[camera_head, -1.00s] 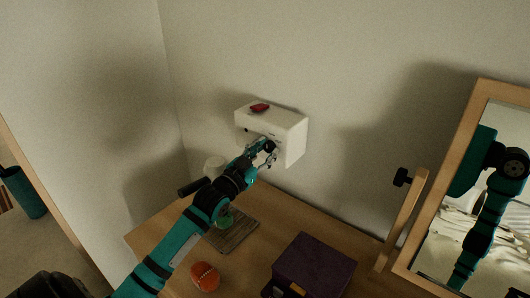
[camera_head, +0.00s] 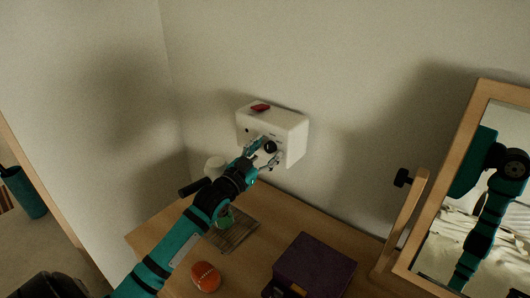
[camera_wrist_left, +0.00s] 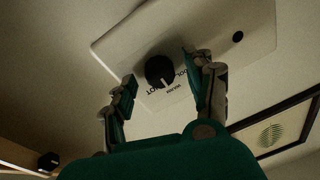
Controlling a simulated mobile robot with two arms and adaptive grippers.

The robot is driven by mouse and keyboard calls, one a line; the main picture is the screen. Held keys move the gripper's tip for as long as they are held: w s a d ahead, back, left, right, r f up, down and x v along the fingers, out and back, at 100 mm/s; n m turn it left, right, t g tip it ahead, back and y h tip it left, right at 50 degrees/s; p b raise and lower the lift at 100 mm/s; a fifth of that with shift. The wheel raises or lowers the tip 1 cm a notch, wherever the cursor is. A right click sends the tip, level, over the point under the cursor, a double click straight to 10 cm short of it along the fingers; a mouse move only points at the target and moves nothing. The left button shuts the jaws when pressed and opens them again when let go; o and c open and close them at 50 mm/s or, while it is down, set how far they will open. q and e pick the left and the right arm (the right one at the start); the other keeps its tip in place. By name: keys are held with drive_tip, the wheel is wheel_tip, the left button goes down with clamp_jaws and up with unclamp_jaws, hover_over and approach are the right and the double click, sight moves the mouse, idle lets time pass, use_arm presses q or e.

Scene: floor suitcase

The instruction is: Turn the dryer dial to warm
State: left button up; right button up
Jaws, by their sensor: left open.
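The dryer is a white box (camera_head: 291,135) mounted on the wall above the wooden table. Its dial is a round black knob (camera_head: 271,147) on the front face, also seen in the left wrist view (camera_wrist_left: 159,70). A pale mark on the knob points down in that view, between a printed "HOT" and what looks like "WARM"; the exact setting is hard to tell. My left gripper (camera_head: 265,154) is open in front of the dial. In the wrist view its fingers stand on either side of the knob, apart from it. My right gripper is not in view.
A red item (camera_head: 261,108) lies on the dryer's top. Below are a white cup (camera_head: 214,165), a slatted wooden board (camera_head: 240,237), an orange-red ball (camera_head: 206,277) and a dark purple box (camera_head: 314,266). A framed mirror (camera_head: 416,249) stands at right.

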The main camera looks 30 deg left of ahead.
use_arm(q)
drive_tip(key=shift+s, duration=0.1)
drive_tip(key=s+f, duration=0.1)
drive_tip(key=s, duration=1)
drive_tip(key=shift+s+a, duration=0.15)
drive_tip(key=shift+s, duration=0.25)
drive_tip(key=shift+f, duration=0.1)
